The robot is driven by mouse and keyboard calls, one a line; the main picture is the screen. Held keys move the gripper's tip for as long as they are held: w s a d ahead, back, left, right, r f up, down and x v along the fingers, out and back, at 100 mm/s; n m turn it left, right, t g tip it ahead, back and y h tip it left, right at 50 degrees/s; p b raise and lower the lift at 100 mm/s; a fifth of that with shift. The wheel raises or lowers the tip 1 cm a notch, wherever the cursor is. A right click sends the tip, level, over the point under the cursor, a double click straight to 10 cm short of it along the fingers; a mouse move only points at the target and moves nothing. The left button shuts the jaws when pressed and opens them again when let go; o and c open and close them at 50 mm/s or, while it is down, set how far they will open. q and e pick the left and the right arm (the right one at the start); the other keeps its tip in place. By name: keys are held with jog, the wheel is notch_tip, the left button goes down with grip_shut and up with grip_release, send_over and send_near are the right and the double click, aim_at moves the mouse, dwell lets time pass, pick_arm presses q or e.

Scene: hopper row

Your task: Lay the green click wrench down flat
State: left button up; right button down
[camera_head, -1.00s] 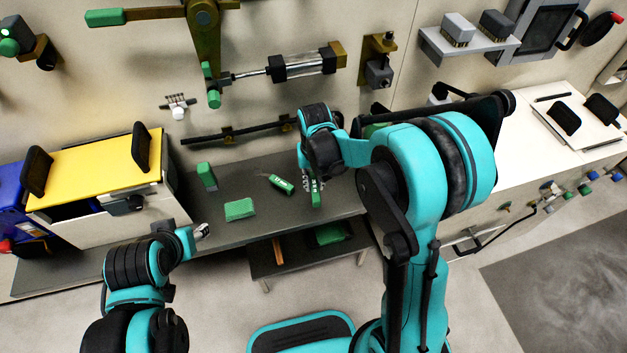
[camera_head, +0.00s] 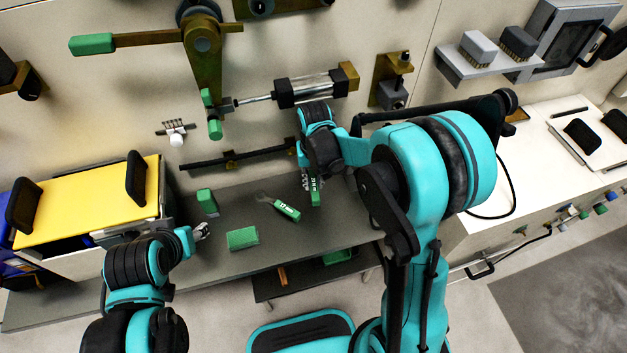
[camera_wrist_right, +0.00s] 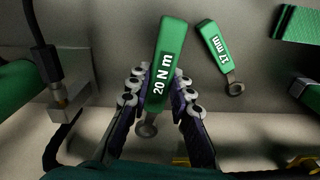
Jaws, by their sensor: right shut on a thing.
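The green click wrench (camera_head: 315,193), marked "20 N m", is in my right gripper (camera_head: 309,178), over the grey bench. In the right wrist view the click wrench (camera_wrist_right: 167,55) lies between the two fingers of the right gripper (camera_wrist_right: 160,92), which are shut on it. Its green handle points away from the gripper and its metal ring end is between the fingers. I cannot tell whether it touches the bench. My left gripper (camera_head: 202,231) is at the bench's left part, apart from the wrench; its jaws are too small to read.
A green wrench (camera_head: 287,209) marked "17 mm" lies on the bench (camera_head: 262,260) close by. A green block (camera_head: 242,238) and another green piece (camera_head: 207,201) are further left. A yellow-topped box (camera_head: 85,200) stands at the left. A wall bar (camera_head: 205,163) runs behind.

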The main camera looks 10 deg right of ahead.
jog(key=shift+f+b, duration=2.5)
jog(key=shift+f, duration=0.6)
jog(key=shift+f, duration=0.15)
jog(key=shift+f+b, duration=0.4)
jog(key=shift+b, duration=0.1)
jog(key=c, duration=1.3)
grip_release()
jog(key=shift+r, duration=0.1)
notch_tip(320, 180, up, 12)
jog(key=shift+f, duration=0.1)
